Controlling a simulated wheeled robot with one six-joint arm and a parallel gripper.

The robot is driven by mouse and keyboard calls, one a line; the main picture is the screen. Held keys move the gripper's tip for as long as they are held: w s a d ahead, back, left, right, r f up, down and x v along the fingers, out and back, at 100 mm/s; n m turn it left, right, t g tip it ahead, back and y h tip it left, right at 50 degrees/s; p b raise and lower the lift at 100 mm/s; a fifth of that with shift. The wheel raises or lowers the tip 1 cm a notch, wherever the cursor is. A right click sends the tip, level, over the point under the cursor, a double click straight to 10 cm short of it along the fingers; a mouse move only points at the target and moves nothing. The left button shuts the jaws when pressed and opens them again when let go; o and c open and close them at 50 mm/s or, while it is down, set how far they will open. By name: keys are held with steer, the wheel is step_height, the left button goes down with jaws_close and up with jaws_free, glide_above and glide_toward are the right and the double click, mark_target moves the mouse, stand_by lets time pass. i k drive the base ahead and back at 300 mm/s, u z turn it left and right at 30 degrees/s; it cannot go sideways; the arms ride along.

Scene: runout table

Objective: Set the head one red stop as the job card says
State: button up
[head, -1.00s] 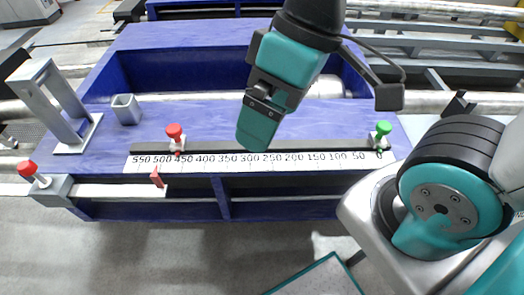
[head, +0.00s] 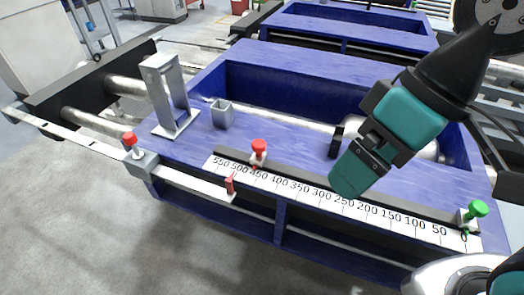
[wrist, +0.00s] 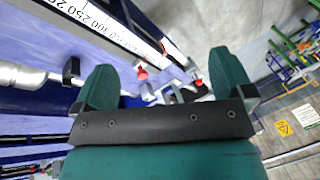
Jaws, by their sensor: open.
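A red-knobbed stop (head: 259,150) stands on the dark rail along the front of the blue table, its pointer near the 450 mark of the white scale (head: 392,217). A green-knobbed stop (head: 473,212) stands near 0 at the right end. My gripper (head: 350,175) hangs over the table right of the red stop, around the middle of the scale, apart from both stops. In the wrist view my gripper (wrist: 165,85) has its two teal fingers wide apart with nothing held. A red knob (wrist: 142,74) shows beyond them. No readable job card is in view.
Another red knob (head: 129,139) sits on a grey block on the left bar. A small red flag (head: 230,185) stands at that bar's end. A metal bracket (head: 168,95), a grey square tube (head: 222,114) and a black block (head: 336,142) are on the table.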

mark_target(258, 158)
steer(key=z, duration=0.5)
steer(key=k, duration=1.15)
steer(key=z, duration=1.2)
steer(key=i, duration=0.7)
steer(key=u, duration=1.9)
